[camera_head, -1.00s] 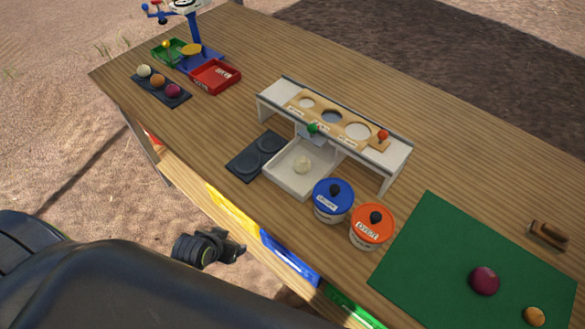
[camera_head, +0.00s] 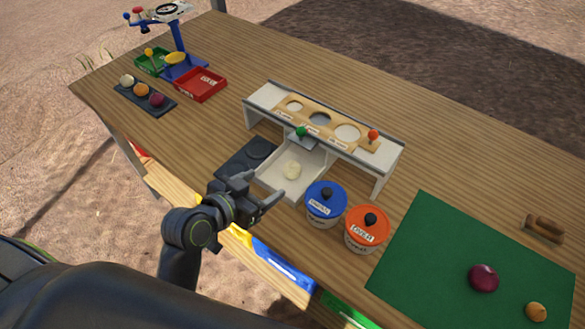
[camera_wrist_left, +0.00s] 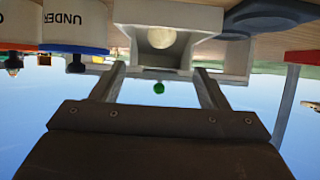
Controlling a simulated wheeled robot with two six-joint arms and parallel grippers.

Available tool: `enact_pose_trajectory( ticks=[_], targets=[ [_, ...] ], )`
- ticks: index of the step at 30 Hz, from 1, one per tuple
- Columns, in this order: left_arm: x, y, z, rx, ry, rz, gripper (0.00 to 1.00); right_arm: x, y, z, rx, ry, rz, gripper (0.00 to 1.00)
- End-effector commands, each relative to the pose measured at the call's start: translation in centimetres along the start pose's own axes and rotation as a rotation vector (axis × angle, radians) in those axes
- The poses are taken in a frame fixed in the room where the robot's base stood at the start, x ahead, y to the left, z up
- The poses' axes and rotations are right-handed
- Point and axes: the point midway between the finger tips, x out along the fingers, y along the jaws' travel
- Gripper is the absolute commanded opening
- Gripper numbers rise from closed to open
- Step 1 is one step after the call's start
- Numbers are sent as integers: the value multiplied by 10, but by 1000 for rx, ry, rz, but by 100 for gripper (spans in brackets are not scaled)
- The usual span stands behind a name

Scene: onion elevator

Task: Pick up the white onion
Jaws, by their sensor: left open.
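A white onion (camera_head: 292,170) lies in the white open tray (camera_head: 272,181) under the front of the white sorting stand (camera_head: 262,97). It also shows in the left wrist view (camera_wrist_left: 162,38), inside the tray at the top of the picture. Another pale onion (camera_head: 127,81) lies at the end of a dark holder at the far left. My left gripper (camera_head: 268,194) is open and empty, at the near left corner of the tray and apart from the onion. In the left wrist view its two fingers (camera_wrist_left: 160,88) stand wide apart. My right gripper is not in view.
A blue-lidded jar (camera_head: 325,201) and an orange-lidded jar (camera_head: 367,229) stand right of the tray. A dark two-round plate (camera_head: 240,160) lies left of it. A green mat (camera_head: 430,235) holds a purple onion (camera_head: 483,278) and a yellow one (camera_head: 536,312).

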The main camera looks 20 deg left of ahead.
Motion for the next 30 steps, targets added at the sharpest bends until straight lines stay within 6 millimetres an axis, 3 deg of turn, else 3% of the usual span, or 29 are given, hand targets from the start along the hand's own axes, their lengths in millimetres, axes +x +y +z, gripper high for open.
enact_pose_trajectory(
  ticks=[9,19,30],
  targets=[
    [55,0,0,1,-2,0,68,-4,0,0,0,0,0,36],
    [75,-1,1,0,-2,0,68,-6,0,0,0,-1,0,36],
    [116,-2,4,0,-2,0,68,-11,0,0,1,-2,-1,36]
  ],
)
